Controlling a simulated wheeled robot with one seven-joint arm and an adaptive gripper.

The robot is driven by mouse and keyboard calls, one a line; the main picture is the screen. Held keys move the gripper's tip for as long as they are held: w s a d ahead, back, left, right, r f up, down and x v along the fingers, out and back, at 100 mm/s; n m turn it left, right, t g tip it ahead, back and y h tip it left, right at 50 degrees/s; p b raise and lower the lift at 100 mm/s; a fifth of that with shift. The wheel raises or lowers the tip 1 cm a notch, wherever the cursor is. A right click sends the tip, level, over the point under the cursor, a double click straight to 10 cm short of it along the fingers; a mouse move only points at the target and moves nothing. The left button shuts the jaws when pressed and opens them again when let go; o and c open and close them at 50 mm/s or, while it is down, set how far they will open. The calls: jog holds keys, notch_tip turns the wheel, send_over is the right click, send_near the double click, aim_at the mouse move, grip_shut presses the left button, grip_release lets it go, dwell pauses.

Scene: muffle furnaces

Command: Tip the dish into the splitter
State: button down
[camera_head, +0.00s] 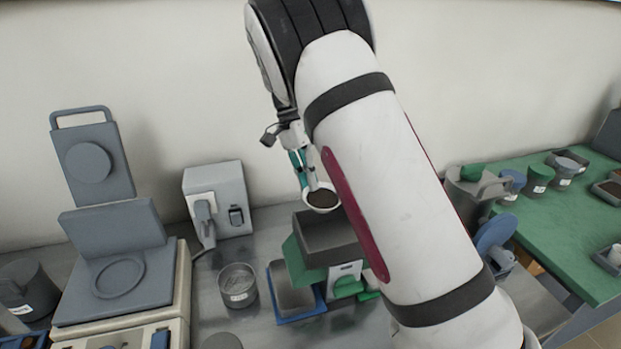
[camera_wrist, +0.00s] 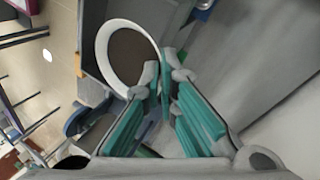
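A white dish (camera_head: 321,196) with dark brown material in it hangs above the splitter (camera_head: 330,232). The dish looks about level, with the material still inside. My gripper (camera_head: 311,186) is shut on the dish's rim. In the wrist view the teal-padded fingertips (camera_wrist: 163,80) meet at the rim of the dish (camera_wrist: 108,42). The splitter is a dark grey open hopper on a green body, with a blue-rimmed grey pan (camera_head: 296,291) at its left front. My arm hides the splitter's right side.
A round labelled tin (camera_head: 238,285) stands left of the pan. A grey press-like device (camera_head: 117,262) is at the left, with a wall outlet box (camera_head: 219,200) behind. At the right, a green table (camera_head: 560,225) holds several small pots.

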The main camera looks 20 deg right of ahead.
jog(key=shift+r, duration=0.1)
jog(key=shift+s+r+t+p, duration=0.2)
jog(key=shift+r+t+p, duration=0.1)
jog(key=shift+t+p, duration=0.3)
jog(key=shift+r+t+y+p, duration=0.2)
jog(key=shift+t+y+p, duration=0.1)
jog(key=shift+p, duration=0.4)
jog(key=shift+s+d+r+t+p, duration=0.1)
jog(key=shift+s+r+t+p, duration=0.2)
jog(key=shift+p, duration=0.4)
jog(key=shift+s+d+r+t+y+p, duration=0.1)
jog(key=shift+s+r+t+y+p, duration=0.15)
jog(key=shift+t+p, duration=0.5)
jog(key=shift+s+d+r+t+y+p, duration=0.1)
jog(key=shift+r+t+y+p, duration=0.25)
jog(key=shift+p, duration=0.65)
jog(key=shift+s+d+r+t+y+p, duration=0.15)
jog(key=shift+s+t+p, duration=0.1)
jog(key=shift+t+p, duration=0.25)
jog(key=shift+s+r+t+y+p, duration=0.15)
jog(key=shift+s+t+p, duration=0.1)
jog(key=shift+t+p, duration=0.25)
jog(key=shift+s+d+r+p, duration=0.15)
jog(key=shift+s+p, duration=0.15)
jog(key=shift+p, duration=0.35)
jog(key=shift+s+r+t+y+p, duration=0.25)
jog(key=shift+t+p, duration=0.2)
jog(key=shift+t, duration=0.25)
